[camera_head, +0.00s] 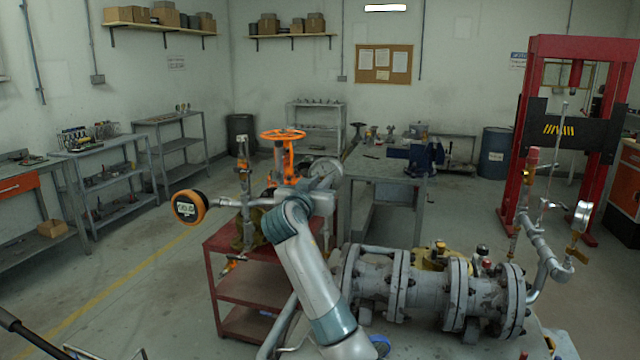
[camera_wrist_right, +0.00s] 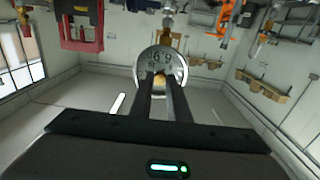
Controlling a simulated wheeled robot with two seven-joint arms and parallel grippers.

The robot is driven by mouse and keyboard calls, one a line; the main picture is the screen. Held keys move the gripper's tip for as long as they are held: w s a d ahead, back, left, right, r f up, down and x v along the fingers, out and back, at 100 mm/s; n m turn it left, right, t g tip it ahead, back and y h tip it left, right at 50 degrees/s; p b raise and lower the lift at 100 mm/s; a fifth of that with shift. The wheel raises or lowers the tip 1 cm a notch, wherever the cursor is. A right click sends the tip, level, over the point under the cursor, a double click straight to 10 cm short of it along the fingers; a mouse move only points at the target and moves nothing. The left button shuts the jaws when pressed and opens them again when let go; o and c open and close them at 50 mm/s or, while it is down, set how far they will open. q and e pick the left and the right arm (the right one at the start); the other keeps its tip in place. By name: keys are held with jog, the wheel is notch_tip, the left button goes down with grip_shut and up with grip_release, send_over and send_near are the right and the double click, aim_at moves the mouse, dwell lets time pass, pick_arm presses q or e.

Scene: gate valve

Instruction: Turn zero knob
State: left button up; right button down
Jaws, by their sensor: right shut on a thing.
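A round grey gauge (camera_wrist_right: 163,66) with a pale, numbered face is straight ahead in the right wrist view. A small brass-coloured knob (camera_wrist_right: 160,79) shows at its lower middle. My right gripper (camera_wrist_right: 161,84) has its two dark fingers close together at this knob, shut on it; the fingertips partly hide the knob and dial. In the head view a round dial gauge (camera_head: 326,172) stands just beyond my right wrist, and the fingers are hard to make out there. My left gripper is not in view.
A red cart (camera_head: 245,283) is below. Open floor lies at the left.

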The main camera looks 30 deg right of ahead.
jog(key=n+p, duration=0.3)
jog(key=n, duration=0.2)
jog(key=shift+r, duration=0.2)
jog(key=n+p, duration=0.2)
jog(key=n, duration=0.2)
jog(key=shift+a+f+n+p, duration=0.1)
jog(key=shift+f+n+p, duration=0.1)
jog(key=shift+n+p, duration=1.05)
jog(key=shift+n, duration=0.25)
jog(key=c, duration=1.7)
grip_release()
jog(key=shift+w, duration=0.1)
